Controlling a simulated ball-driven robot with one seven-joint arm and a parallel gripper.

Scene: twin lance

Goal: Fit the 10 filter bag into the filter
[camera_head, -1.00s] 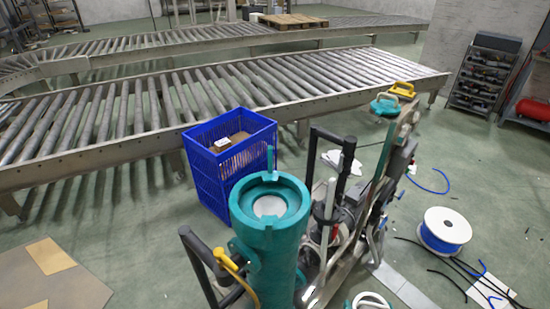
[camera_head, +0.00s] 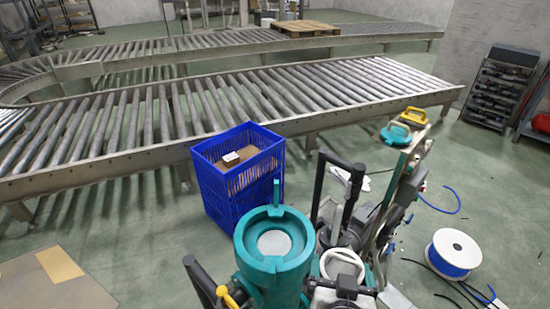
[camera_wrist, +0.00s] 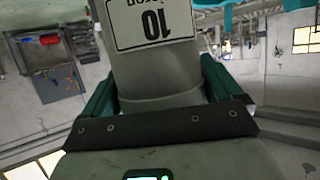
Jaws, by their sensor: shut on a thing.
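The filter (camera_head: 275,245) is a teal upright cylinder with an open round mouth at the bottom centre of the head view. A pale disc shows inside the mouth. The filter bag (camera_wrist: 155,50) is grey, with a white label reading 10 upside down in the wrist view. My gripper (camera_wrist: 160,88) is shut on it, with a teal finger on each side. In the head view the bag's pale round top (camera_head: 343,262) is just right of the filter, apart from its mouth. My gripper (camera_head: 343,287) is at the bottom edge there, partly cut off. The bag's lower end is hidden.
A blue crate (camera_head: 238,185) with a box inside stands behind the filter. Black handles and a metal frame (camera_head: 395,200) rise close to the right. A cable spool (camera_head: 453,255) is on the floor. A roller conveyor (camera_head: 200,110) runs behind.

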